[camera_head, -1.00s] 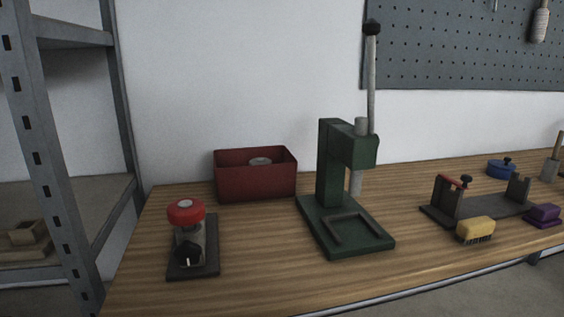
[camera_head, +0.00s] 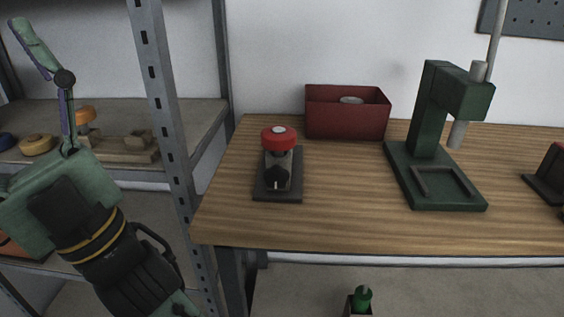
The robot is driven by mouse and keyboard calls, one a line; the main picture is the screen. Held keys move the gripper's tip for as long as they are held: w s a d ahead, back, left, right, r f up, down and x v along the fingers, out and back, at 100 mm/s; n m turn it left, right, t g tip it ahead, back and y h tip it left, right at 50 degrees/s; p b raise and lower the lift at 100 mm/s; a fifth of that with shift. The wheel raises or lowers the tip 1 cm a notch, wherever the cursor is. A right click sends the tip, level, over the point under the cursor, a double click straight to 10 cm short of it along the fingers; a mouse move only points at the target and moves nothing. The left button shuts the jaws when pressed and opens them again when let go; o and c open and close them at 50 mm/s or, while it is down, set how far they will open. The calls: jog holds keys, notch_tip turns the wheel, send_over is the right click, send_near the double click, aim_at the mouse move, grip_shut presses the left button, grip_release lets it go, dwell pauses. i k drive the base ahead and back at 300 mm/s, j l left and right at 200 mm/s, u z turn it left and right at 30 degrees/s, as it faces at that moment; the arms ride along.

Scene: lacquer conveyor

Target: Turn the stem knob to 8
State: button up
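A small valve-like device stands on a dark base plate (camera_head: 292,194) at the left part of the workbench. It has a round red cap (camera_head: 279,139) with a grey centre on top. A black knob (camera_head: 277,178) sits on its front, with a white mark pointing down toward the bench edge. I cannot tell which of these is the stem knob, and no numbers are readable. My gripper (camera_head: 42,52) is raised at the far left in front of the shelf, well away from the device. It is seen edge-on, so its finger opening is unclear.
A metal shelf rack (camera_head: 172,140) stands between my gripper and the workbench (camera_head: 350,222). A red open box (camera_head: 346,122) sits behind the device, and a green press (camera_head: 427,125) stands to its right. The bench in front of the device is clear.

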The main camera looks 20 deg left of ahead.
aim_at(276, 177)
jog(key=k+l, duration=0.15)
jog(key=l, duration=0.2)
jog(key=k+l, duration=0.1)
jog(key=l, duration=0.25)
jog(key=k+l, duration=0.15)
jog(key=l, duration=0.2)
jog(key=k+l, duration=0.1)
jog(key=l, duration=0.25)
jog(key=k+l+u, duration=0.1)
jog(key=l, duration=0.25)
